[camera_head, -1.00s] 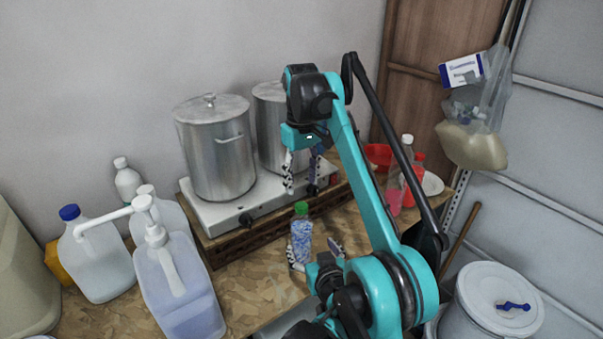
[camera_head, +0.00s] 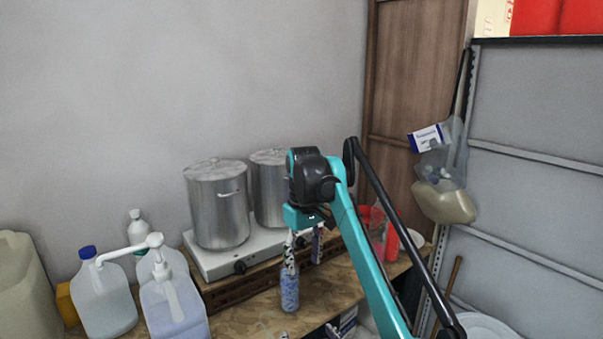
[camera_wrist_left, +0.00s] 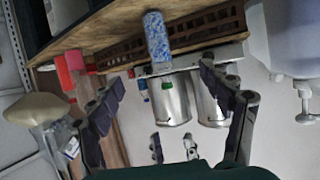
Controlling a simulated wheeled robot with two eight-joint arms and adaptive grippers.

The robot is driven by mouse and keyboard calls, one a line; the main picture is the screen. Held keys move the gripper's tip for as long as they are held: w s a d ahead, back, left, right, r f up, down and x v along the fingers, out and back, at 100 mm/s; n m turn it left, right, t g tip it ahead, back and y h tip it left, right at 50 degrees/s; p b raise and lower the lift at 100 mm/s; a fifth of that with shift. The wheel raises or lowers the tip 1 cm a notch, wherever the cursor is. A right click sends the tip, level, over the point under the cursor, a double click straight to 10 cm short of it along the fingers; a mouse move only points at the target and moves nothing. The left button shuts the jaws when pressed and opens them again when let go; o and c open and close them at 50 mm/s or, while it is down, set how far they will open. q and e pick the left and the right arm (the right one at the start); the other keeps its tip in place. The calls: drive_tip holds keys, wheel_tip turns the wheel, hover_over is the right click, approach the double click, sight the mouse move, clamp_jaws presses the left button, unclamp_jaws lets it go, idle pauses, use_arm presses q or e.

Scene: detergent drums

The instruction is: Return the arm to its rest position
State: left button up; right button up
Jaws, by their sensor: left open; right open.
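A clear bottle of blue-and-white contents (camera_head: 290,293) stands on the wooden table. Its top is hidden behind a finger of my right gripper (camera_head: 304,250), which hangs open above and in front of it in the head view. My left gripper (camera_head: 308,335) is mostly cut off at the lower edge, with only its fingertips showing. In the left wrist view, where the scene looks upside down, its fingers (camera_wrist_left: 160,78) are spread wide and empty. The bottle (camera_wrist_left: 157,38) with its green cap stands apart, beyond them.
Two steel pots (camera_head: 219,207) (camera_head: 268,188) stand on a white hot plate (camera_head: 240,257) at the back. White jugs, one with a pump (camera_head: 173,302), stand at the left. Red containers (camera_head: 391,242) are at the right end, near a hanging bag (camera_head: 443,165).

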use_arm(q)
drive_tip(key=s+a+f+m+g+b, duration=0.1)
drive_tip(key=s+a+f+g, duration=0.15)
drive_tip(key=a, duration=0.45)
drive_tip(key=s+a+f+g+b, duration=0.1)
drive_tip(key=s+a+f+g, duration=0.15)
drive_tip(key=a, duration=0.45)
use_arm(e)
drive_tip(key=s+d+f+m+t, duration=0.3)
drive_tip(key=s+d, duration=0.5)
drive_tip(key=d, duration=0.1)
use_arm(q)
drive_tip(key=s+a+f+h, duration=0.1)
drive_tip(key=s+a+f, duration=0.1)
drive_tip(key=s, duration=0.3)
drive_tip(key=s+a+f+m+h+b, duration=0.1)
drive_tip(key=s+a+h, duration=0.1)
drive_tip(key=s, duration=0.4)
drive_tip(key=shift+s+a+f+m+g, duration=0.3)
drive_tip(key=shift+a+f+g, duration=0.1)
drive_tip(key=shift+a, duration=0.5)
use_arm(e)
drive_tip(key=s+d+f+m+t, duration=0.2)
drive_tip(key=s+d+f, duration=0.2)
drive_tip(key=s+f, duration=0.5)
drive_tip(key=s+d+f+m+t, duration=0.2)
drive_tip(key=s+d+f, duration=0.2)
drive_tip(key=s+f, duration=0.6)
drive_tip(key=shift+f, duration=0.45)
